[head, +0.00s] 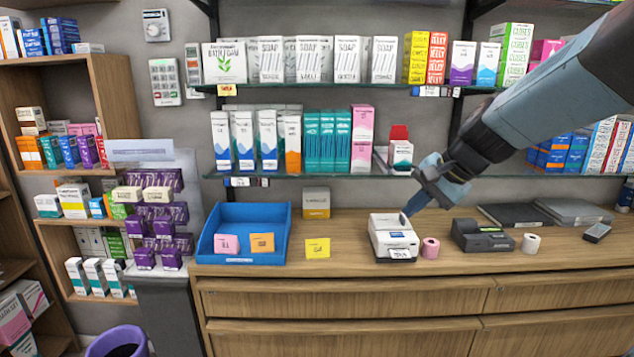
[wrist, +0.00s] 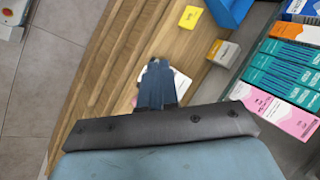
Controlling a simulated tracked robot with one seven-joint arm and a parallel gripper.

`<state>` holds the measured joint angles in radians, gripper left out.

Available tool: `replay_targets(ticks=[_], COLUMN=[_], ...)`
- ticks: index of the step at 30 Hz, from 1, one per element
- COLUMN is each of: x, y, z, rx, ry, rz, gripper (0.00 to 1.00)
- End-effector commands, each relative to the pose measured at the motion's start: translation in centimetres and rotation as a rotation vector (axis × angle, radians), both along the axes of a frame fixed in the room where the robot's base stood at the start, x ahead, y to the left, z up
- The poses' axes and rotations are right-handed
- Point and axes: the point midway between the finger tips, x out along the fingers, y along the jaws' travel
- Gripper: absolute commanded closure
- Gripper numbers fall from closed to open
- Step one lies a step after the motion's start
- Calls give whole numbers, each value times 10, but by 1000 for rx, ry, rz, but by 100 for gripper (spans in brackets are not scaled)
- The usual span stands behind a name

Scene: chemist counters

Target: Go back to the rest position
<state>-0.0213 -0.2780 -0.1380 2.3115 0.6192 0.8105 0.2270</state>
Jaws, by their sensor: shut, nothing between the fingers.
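My gripper (head: 412,205) comes in from the upper right in the head view. Its fingers point down and to the left, over the white label printer (head: 393,238) on the wooden counter (head: 340,262). The fingers are together with nothing held. In the wrist view my gripper (wrist: 157,70) covers most of the printer, and only part of its white body shows beside the fingers. I cannot tell whether the fingertips touch the printer.
A blue tray (head: 245,215) holds a pink box and an orange box. A yellow box (head: 317,248) lies on the counter. A pink roll (head: 430,248), a dark card terminal (head: 482,236) and a white roll (head: 531,243) stand right of the printer. A glass shelf (head: 330,175) with boxes hangs behind.

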Motion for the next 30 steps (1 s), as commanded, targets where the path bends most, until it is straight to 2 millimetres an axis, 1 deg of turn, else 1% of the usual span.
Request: replay_targets(ticks=[1, 6, 12, 16, 18, 22, 25, 30], x=[-16, -62, -113, -140, -151, -163, -167, -168], y=[0, -4, -14, -23, -27, -34, -36, -36], z=[5, 12, 15, 15, 14, 14, 14, 14], rx=[-45, -214, -428, -561, -619, -693, -717, -722], ry=[-25, -87, -152, -184, -193, -205, -207, -207], rz=[46, 198, 358, 442, 476, 517, 530, 533], gripper=[100, 100, 100, 100, 100, 100, 100, 100])
